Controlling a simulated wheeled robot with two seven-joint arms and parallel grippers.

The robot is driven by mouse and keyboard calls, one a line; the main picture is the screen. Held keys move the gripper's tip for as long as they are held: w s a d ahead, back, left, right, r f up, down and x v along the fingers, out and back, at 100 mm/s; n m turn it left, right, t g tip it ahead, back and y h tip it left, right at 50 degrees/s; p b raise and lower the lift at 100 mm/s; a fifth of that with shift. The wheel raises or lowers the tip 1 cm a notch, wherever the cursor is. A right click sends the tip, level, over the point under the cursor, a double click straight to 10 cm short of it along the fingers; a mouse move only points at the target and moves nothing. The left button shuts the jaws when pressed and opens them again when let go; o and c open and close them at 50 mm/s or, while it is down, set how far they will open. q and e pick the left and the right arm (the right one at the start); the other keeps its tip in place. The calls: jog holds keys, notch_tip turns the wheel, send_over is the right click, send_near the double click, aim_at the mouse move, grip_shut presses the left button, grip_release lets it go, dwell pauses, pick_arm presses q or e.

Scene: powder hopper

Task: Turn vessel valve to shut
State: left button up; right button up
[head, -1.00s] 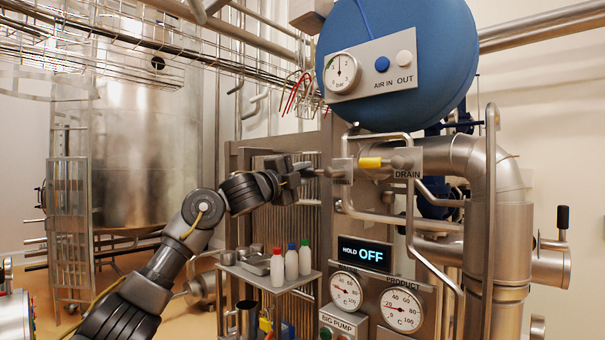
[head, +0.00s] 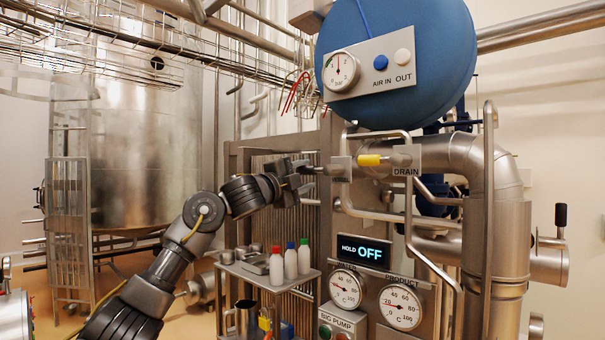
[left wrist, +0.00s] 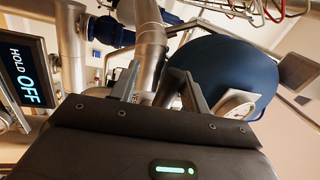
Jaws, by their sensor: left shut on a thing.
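My left gripper (head: 296,174) reaches in from the left at the front of the pipework. It is shut on the vessel valve handle (head: 314,171), of which only a short grey piece shows between the fingers and a small grey tag (head: 341,169). The tag's lettering is too small to read. The fingers hide most of the handle, so its exact angle is hard to tell. In the left wrist view my left gripper (left wrist: 158,88) shows its two fingers from behind, and the gripped part cannot be made out. My right gripper is not in view.
A yellow-gripped drain handle (head: 371,160) sits just right of the tag, by the DRAIN label (head: 406,160). A blue vessel (head: 440,60) hangs above. A shelf (head: 268,279) with several bottles is below my arm. A display (head: 364,251) reads HOLD OFF.

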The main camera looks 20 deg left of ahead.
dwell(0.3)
pick_arm(q)
jog(key=shift+s+a+f, duration=0.15)
jog(key=shift+s+f, duration=0.05)
jog(key=shift+s, duration=0.05)
jog(key=b+v, duration=0.5)
jog(key=v, duration=0.5)
jog(key=shift+s+r, duration=0.1)
